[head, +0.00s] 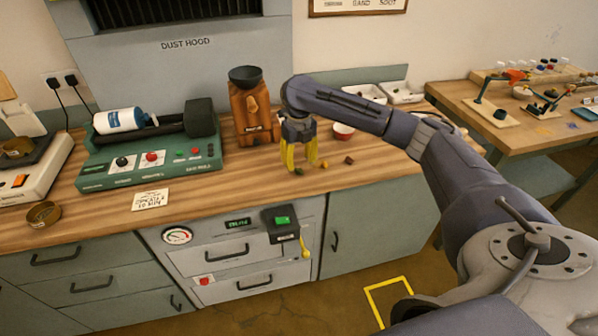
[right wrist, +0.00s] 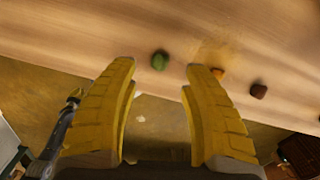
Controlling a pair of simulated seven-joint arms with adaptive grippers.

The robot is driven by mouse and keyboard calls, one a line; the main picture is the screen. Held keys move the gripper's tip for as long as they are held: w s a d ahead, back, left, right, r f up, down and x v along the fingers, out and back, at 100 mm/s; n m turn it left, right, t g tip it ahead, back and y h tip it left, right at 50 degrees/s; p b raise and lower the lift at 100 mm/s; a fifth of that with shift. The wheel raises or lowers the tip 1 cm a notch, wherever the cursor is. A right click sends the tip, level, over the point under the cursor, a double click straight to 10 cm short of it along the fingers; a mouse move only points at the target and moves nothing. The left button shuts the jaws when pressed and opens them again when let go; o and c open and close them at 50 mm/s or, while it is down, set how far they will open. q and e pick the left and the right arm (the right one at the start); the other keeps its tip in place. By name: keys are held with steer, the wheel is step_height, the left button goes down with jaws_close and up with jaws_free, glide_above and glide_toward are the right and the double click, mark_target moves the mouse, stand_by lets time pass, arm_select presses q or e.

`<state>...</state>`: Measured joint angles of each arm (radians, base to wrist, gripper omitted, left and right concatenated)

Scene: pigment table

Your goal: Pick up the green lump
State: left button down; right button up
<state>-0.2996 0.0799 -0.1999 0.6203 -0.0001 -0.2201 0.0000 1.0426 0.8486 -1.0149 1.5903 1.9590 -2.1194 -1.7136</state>
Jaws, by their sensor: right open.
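The green lump (right wrist: 160,60) lies on the wooden table top, near its front edge, in the right wrist view. In the head view the green lump (head: 299,171) is small and sits just below the fingertips. My right gripper (head: 302,168) points down with its yellow fingers apart. In the right wrist view the right gripper (right wrist: 160,66) is open and empty, with the green lump between and slightly beyond the fingertips. I cannot tell the exact height of the fingers above the table. My left gripper is not in view.
An orange lump (right wrist: 217,73) and a dark red lump (right wrist: 258,91) lie right of the green one. A red and white bowl (head: 343,131), an orange-brown grinder (head: 252,112) and a green roller machine (head: 150,155) stand nearby. The table's front edge is close.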

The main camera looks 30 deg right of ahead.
mark_target(299, 171)
steer(key=shift+f, duration=2.05)
jaws_close()
